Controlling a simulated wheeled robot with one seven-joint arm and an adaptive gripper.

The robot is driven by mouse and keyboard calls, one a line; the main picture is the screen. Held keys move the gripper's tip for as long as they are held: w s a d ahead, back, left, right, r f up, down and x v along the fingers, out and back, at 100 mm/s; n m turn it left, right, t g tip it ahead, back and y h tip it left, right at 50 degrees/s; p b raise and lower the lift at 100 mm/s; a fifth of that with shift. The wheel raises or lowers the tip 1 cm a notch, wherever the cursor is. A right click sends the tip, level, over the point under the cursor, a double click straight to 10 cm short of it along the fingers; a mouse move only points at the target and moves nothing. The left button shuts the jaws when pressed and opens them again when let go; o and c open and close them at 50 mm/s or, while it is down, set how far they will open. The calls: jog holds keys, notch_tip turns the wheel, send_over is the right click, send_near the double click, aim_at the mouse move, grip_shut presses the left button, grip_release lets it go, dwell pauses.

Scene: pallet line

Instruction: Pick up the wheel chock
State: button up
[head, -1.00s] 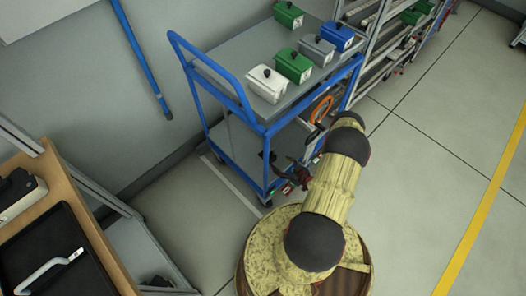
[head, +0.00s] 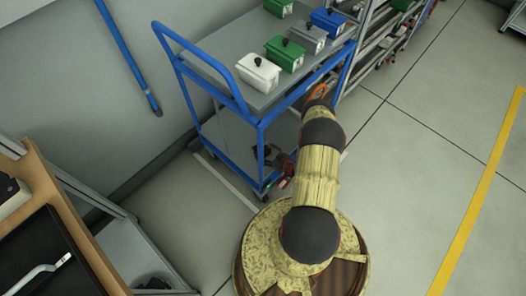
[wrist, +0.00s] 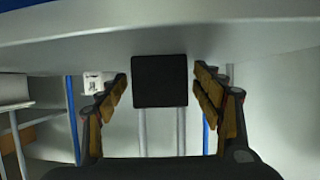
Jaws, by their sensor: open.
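A black block with a square face (wrist: 160,80), which looks like the wheel chock, shows in the wrist view against a grey surface. My gripper (wrist: 160,92) is open, with one finger on each side of the block and gaps between. In the head view, my gripper (head: 277,162) is at the near end of the blue cart's lower shelf, partly hidden by my arm. A small dark shape (head: 262,152) there may be the chock; it is too small to tell.
The blue cart (head: 241,108) carries white, green, grey and blue lidded boxes on its top shelf. A blue corner post stands close to my gripper. A wooden bench with a black tray (head: 40,262) is at the lower left. The floor at right is clear.

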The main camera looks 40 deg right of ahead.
aim_at(266, 150)
jog(key=shift+c, duration=0.6)
jog(key=c, duration=1.3)
jog(key=shift+r, duration=0.1)
jog(key=shift+r, duration=0.25)
jog(key=r+p, duration=0.1)
jog(key=r, duration=0.1)
jog(key=r+p, duration=0.1)
jog(key=shift+s+r, duration=0.35)
jog(key=r+p+v, duration=0.1)
jog(key=p+v, duration=0.1)
jog(key=v, duration=0.3)
jog(key=a+r+p+v, duration=0.1)
jog(key=p+v, duration=0.1)
jog(key=v, duration=0.3)
jog(key=w+r+p+v, duration=0.1)
jog(key=p+v, duration=0.1)
jog(key=v, duration=0.3)
jog(key=shift+s+a, duration=0.15)
jog(key=shift+a, duration=0.15)
